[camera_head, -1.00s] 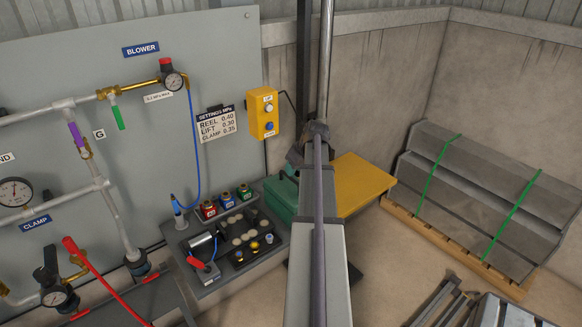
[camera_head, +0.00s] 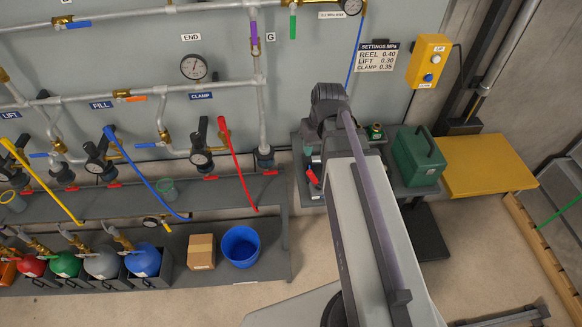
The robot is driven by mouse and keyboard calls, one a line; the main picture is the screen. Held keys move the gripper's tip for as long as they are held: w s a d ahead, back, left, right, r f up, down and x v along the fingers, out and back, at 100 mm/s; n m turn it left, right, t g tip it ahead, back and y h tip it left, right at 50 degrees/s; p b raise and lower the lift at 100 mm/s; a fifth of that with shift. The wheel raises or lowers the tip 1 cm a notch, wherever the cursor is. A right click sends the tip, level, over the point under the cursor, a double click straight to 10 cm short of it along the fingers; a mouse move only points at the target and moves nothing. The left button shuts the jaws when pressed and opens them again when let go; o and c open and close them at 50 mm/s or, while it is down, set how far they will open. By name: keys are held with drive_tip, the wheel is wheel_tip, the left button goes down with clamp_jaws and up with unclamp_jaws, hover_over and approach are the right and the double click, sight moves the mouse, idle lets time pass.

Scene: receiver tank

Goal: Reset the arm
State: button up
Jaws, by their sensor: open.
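My arm reaches up from the bottom right of the head view, with a dark joint at its top end in front of the wall panel. My gripper is not in view; no fingertips show beyond or beside that joint. The arm hides most of the small bench unit at the panel's right side. A dark green case (camera_head: 418,157) stands just right of the joint.
A blue bucket (camera_head: 241,246) and a cardboard box (camera_head: 201,252) stand on the lower shelf. A yellow table (camera_head: 487,165) and a yellow control box (camera_head: 429,61) are at right.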

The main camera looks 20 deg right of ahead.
drive_tip(key=s+a+f+b, duration=0.1)
drive_tip(key=s+a, duration=0.4)
drive_tip(key=a, duration=0.5)
drive_tip(key=shift+s+f+n+g+h+b, duration=0.2)
drive_tip(key=shift+f+n+g+h+b, duration=0.1)
drive_tip(key=shift+f+g+h, duration=0.1)
drive_tip(key=shift+a, duration=0.1)
